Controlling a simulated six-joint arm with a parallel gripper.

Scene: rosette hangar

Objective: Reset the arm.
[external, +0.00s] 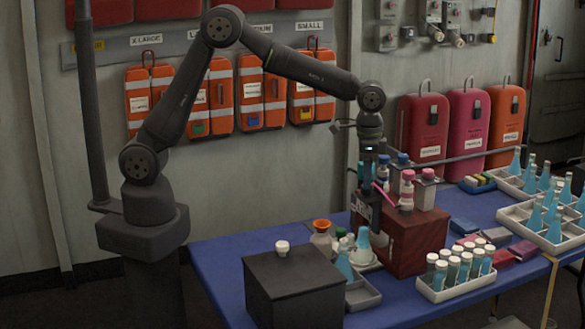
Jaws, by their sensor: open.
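My gripper (371,202) points down at the left part of the dark red box (420,250) on the blue table. It is open, and I see nothing held in it. Small bottles with pink caps (407,190) and blue caps (403,159) stand close to its right on or behind the box. Whether the fingers touch the box or a bottle cannot be told from this view. My arm reaches over the table from the left, bent high at the elbow.
A black box (294,288) with a white-capped jar (282,248) stands front left. A rack of white-capped vials (458,272) is front right. Trays of blue flasks (555,222) fill the right side. A horizontal rail (465,157) runs behind the bottles. Orange vests (208,100) hang on the wall.

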